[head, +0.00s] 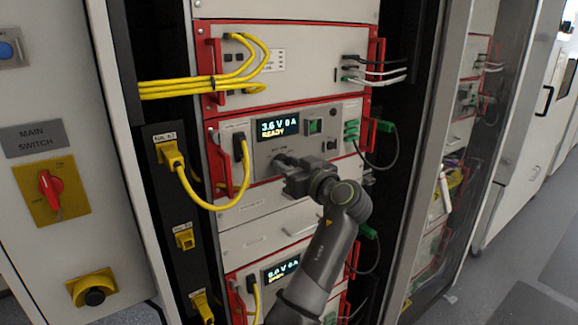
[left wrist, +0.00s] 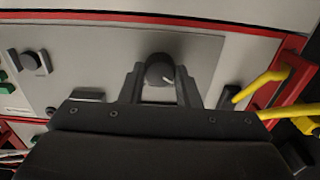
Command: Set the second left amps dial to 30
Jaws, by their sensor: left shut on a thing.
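The cycler unit (head: 258,172) at mid-height in the rack has a display (head: 278,127) reading "3.6 V 0 A" with "READY" below it. My left gripper (head: 286,163) reaches this unit's panel under the display and covers the spot it touches. In the left wrist view a round black dial (left wrist: 159,71) with a white mark pointing to the lower right sits between the two fingers of my left gripper (left wrist: 160,88). The gripper is shut on the dial. The dial's scale is not readable. My right gripper is not in view.
A yellow cable (head: 218,206) loops from the unit's left side to a side socket. Green connectors (head: 351,131) and a red handle (head: 365,133) are on its right. A lower unit's display (head: 282,268) shows below. The main switch (head: 51,187) is far left.

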